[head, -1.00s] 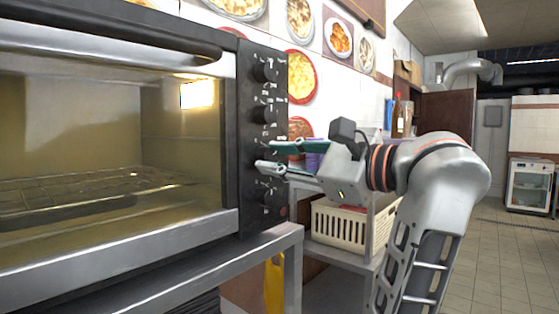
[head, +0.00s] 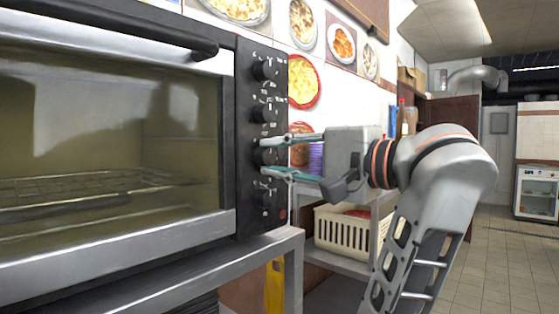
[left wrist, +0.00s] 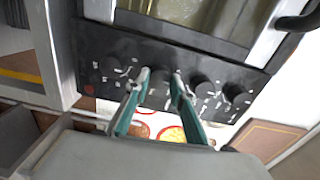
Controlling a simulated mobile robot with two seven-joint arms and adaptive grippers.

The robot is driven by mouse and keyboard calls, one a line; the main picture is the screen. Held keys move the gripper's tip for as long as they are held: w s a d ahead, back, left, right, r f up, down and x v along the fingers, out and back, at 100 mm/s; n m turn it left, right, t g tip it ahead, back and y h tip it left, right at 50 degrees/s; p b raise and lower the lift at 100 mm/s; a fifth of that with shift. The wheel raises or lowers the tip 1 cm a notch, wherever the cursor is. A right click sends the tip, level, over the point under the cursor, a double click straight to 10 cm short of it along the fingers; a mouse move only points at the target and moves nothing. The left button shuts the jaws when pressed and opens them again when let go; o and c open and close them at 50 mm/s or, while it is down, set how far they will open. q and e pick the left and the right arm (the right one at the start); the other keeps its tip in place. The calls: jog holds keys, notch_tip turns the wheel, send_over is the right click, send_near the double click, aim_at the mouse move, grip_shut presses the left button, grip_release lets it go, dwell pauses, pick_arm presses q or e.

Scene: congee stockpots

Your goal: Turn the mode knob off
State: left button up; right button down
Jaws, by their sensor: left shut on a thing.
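A black toaster oven's control panel (head: 246,210) carries a column of dark knobs with white marks. My left gripper (head: 266,157) reaches the panel with its teal fingers, one above and one below the third knob from the top (head: 265,156). In the left wrist view, the fingertips (left wrist: 161,75) are shut on this knob (left wrist: 159,91) from both sides. The labels are too small to read, so I cannot tell the mode knob by its marking. My right gripper is not in view.
Two knobs sit above the held one, a top knob (head: 266,70) and a second knob (head: 264,113); another knob (head: 264,194) sits below. The oven stands on a steel table (head: 200,262). A cream basket (head: 343,231) sits on a shelf beneath my arm.

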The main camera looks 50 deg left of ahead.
pick_arm(q)
jog(key=shift+n, duration=0.6)
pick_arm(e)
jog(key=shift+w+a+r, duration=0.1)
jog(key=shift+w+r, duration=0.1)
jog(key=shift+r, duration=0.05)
pick_arm(q)
jog(key=shift+r, duration=0.1)
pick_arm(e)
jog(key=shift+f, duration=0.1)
pick_arm(q)
jog(key=o, duration=1.1)
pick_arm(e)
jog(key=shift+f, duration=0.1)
pick_arm(q)
jog(key=d, duration=0.7)
jog(key=shift+w+d, duration=0.2)
jog(key=shift+w, duration=0.2)
